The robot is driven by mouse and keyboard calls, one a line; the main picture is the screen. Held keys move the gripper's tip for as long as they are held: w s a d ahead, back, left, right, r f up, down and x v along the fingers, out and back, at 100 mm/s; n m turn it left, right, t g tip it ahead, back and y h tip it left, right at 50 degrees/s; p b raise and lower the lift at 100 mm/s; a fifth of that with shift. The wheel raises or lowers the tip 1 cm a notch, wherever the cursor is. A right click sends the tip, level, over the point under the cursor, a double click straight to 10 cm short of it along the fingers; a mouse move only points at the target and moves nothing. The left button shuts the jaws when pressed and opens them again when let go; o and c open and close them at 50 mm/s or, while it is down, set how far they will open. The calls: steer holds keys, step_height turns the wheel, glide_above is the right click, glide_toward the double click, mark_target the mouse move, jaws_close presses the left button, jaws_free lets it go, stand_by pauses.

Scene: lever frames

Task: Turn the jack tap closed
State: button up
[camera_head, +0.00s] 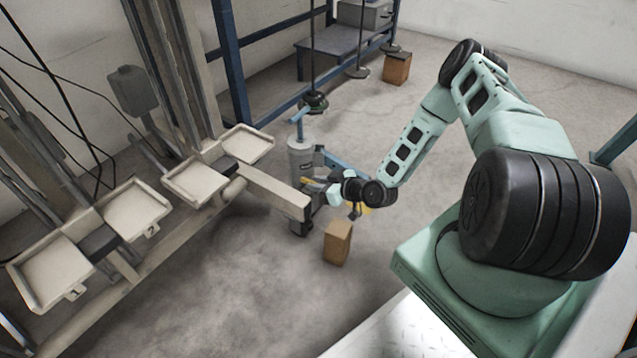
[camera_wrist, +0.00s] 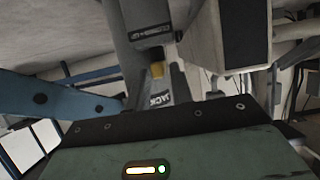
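The jack is a grey upright cylinder (camera_head: 300,160) on the floor at the middle of the head view, with a blue arm at its top. In the wrist view a grey part with a label reading "JACK" (camera_wrist: 160,98) is close ahead. A small yellow piece (camera_wrist: 157,70) sits just above that label; it may be the tap, but I cannot tell its turn. My gripper (camera_head: 325,188) is low at the jack's right side, near another yellow piece (camera_head: 313,185). Its fingers are too small or hidden in both views, so contact and opening cannot be told.
A beige beam (camera_head: 265,190) ends just left of my gripper. A cardboard-brown block (camera_head: 337,242) stands on the floor below it. A blue bar (camera_wrist: 60,100) crosses the left of the wrist view.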

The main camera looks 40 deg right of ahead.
steer(key=shift+o, duration=0.5)
steer(key=p+v, duration=0.8)
steer(key=v, duration=0.9)
steer(key=shift+s, duration=0.15)
steer(key=shift+d, duration=0.1)
